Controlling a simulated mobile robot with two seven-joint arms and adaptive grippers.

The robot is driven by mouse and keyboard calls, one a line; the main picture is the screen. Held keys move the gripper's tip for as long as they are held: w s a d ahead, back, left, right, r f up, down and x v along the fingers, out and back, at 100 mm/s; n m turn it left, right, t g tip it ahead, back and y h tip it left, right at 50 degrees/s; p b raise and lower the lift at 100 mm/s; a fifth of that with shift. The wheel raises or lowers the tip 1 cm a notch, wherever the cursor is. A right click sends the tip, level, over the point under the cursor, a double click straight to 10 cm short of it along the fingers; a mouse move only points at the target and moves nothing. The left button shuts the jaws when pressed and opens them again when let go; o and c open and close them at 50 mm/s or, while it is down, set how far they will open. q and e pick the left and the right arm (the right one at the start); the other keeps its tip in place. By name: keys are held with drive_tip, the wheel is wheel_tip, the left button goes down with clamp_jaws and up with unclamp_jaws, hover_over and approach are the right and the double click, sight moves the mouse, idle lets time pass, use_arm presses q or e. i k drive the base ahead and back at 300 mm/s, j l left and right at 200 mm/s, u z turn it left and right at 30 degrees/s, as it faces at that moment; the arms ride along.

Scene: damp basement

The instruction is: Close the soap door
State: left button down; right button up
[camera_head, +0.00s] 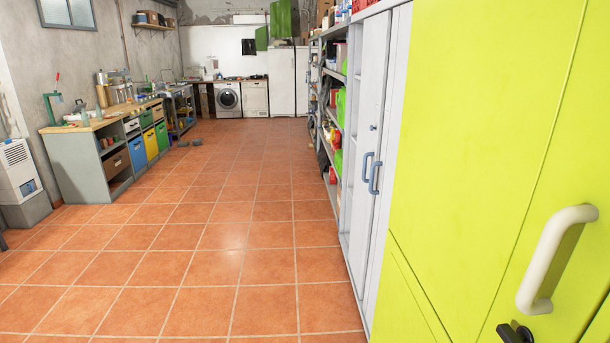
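A washing machine (228,99) with a round front door stands far off at the back wall, under a counter. It is small in view. A soap door or soap drawer on it is too small to make out, so I cannot tell whether one is open or shut. Neither of my grippers shows in the head view.
A lime green cabinet (470,130) with a cream handle (553,258) is very close on the right. Grey lockers (373,110) and loaded shelves run beyond it. A workbench (90,158) lines the left. The tiled floor (215,225) between is mostly clear.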

sight(376, 32)
drive_tip(key=i, duration=1.7)
drive_tip(key=i+j+z, duration=0.2)
drive_tip(key=i+z, duration=0.2)
drive_tip(key=i, duration=0.25)
drive_tip(key=i+j+z, duration=0.4)
drive_tip(key=i, duration=0.2)
drive_tip(key=i+j+z, duration=0.4)
drive_tip(key=i+j, duration=0.15)
